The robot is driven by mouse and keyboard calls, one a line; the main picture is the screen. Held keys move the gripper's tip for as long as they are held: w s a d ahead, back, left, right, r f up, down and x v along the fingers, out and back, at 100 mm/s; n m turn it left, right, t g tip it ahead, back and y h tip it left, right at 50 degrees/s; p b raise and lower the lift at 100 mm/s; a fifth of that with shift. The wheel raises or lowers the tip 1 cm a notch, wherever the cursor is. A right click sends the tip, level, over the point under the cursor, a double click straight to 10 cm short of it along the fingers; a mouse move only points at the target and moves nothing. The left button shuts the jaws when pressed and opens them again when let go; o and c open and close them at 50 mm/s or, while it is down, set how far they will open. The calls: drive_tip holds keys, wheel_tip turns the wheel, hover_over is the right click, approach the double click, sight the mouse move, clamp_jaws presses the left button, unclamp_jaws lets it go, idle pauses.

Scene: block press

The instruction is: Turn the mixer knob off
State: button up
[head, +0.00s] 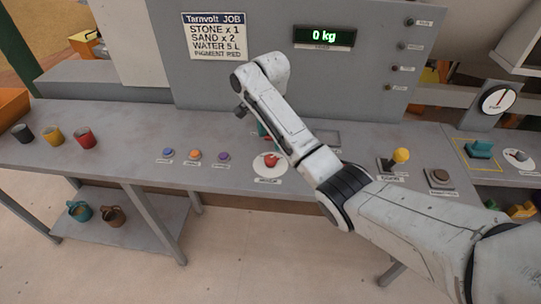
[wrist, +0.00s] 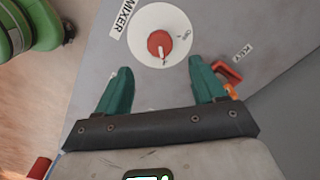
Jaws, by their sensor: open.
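The mixer knob (head: 270,160) is red and sits on a round white dial on the grey bench, partly beside my arm in the head view. In the wrist view the red knob (wrist: 158,44) shows whole on its white dial (wrist: 143,25), with the label MIXER beside it. A small white mark shows on the knob; I cannot tell its setting for sure. My gripper (wrist: 160,66) is open, with two teal fingers apart and nothing between them. The knob appears ahead of the gap between the fingertips. In the head view my arm mostly hides the gripper.
A red key piece (wrist: 229,72) is beside the right finger. Blue, orange and purple buttons (head: 195,155) lie left of the dial. A yellow-knobbed lever (head: 400,156) stands right. A display (head: 324,36) reads 0 kg. Several mugs (head: 84,138) stand at the left.

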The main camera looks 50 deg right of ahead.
sight(271, 158)
wheel_tip(271, 158, down, 8)
drive_tip(key=shift+f+p, duration=0.25)
drive_tip(key=shift+p, duration=0.2)
drive_tip(key=shift+c, duration=0.3)
drive_tip(key=c, duration=1)
